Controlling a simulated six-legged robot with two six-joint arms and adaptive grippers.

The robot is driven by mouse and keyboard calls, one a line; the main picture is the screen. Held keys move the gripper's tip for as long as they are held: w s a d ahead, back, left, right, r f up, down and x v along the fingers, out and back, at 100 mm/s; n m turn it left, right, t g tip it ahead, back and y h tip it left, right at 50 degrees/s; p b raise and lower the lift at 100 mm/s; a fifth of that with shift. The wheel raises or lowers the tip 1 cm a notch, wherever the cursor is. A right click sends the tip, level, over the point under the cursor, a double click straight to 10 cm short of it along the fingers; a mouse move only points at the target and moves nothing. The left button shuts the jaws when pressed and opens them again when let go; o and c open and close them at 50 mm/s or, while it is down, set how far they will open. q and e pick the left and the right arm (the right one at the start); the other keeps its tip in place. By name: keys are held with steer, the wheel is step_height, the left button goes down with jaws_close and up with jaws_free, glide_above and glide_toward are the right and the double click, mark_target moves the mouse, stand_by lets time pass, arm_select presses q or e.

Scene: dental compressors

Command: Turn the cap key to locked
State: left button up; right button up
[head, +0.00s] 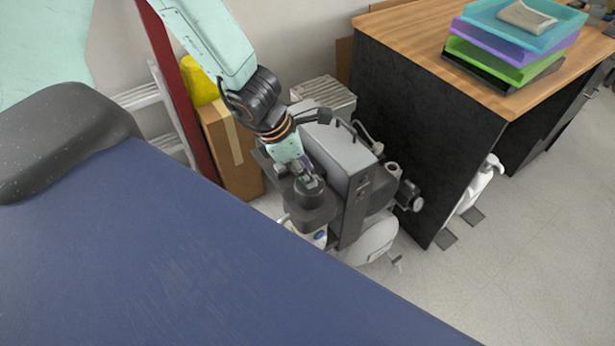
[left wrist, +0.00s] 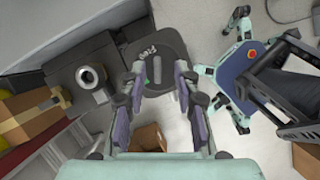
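The dark round cap (head: 312,212) sits on the near side of the grey compressor (head: 347,163) in the head view. In the left wrist view the cap (left wrist: 171,57) is a black disc with pale lettering, and a narrow grey upright key (left wrist: 157,69) shows on it. My left gripper (head: 309,181) is right over the cap. In the left wrist view my left gripper (left wrist: 159,74) has its two fingers apart, one on each side of the key, with clear gaps. The exact height of the fingertips over the cap is hard to tell. My right gripper is not in view.
A black-sided desk (head: 420,120) stands close on the right, with stacked trays (head: 515,40) on top. A cardboard box (head: 230,150) stands behind the arm on the left. Free floor (head: 540,230) lies at the right.

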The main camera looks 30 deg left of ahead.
arm_select(q)
steer(key=shift+w+a+f+b, duration=0.1)
steer(key=shift+a+f+b, duration=0.2)
steer(key=shift+f, duration=0.25)
steer(key=shift+d+r, duration=0.15)
steer(key=shift+d, duration=0.2)
steer(key=shift+a, duration=0.3)
steer(key=c, duration=0.4)
steer(key=shift+c, duration=0.9)
steer(key=shift+d, duration=0.2)
jaws_close()
steer(key=shift+a, duration=0.1)
